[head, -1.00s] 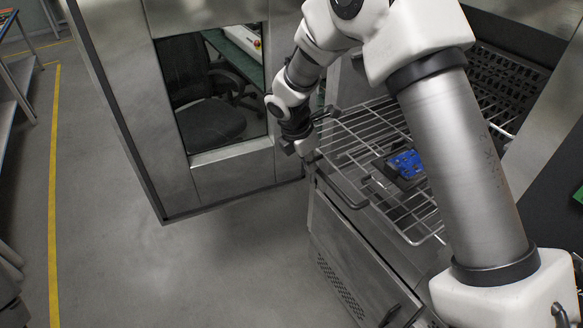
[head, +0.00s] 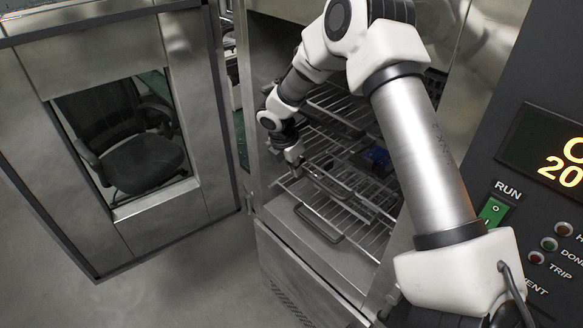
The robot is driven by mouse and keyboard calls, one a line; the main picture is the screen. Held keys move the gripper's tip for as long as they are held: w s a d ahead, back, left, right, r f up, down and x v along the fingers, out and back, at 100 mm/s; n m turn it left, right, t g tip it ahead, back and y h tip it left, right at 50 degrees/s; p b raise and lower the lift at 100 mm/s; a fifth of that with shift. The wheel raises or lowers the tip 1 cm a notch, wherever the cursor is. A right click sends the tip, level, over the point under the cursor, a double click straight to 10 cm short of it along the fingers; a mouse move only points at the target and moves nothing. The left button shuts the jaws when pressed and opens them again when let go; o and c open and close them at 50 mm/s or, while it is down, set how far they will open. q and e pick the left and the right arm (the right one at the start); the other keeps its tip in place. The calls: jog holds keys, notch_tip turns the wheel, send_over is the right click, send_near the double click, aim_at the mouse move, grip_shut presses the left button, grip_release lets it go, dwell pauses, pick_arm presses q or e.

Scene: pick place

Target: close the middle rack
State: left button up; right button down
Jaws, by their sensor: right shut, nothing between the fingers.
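The oven's wire racks sit one above another inside the open chamber. The rack at mid height (head: 318,166) has its front edge close to my right gripper. A lower wire rack (head: 352,232) shows below it. My right gripper (head: 293,156) is shut and empty at the front left of the racks; I cannot tell whether it touches the wire. A dark item with a blue top (head: 379,156) lies further back on a rack, partly behind my right arm. My arm hides the right side of the chamber. My left gripper is not in view.
The oven door (head: 170,205) with a window stands wide open at left. An office chair (head: 140,160) shows through it. A control panel (head: 545,225) with a green RUN switch (head: 493,211) is at right. Floor at lower left is clear.

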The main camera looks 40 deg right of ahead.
jog(key=shift+w+d+r, duration=0.1)
jog(key=shift+w+r, duration=0.15)
jog(key=shift+r, duration=0.05)
jog(key=s+a, duration=0.1)
jog(key=a, duration=1.1)
jog(key=shift+a+r, duration=0.2)
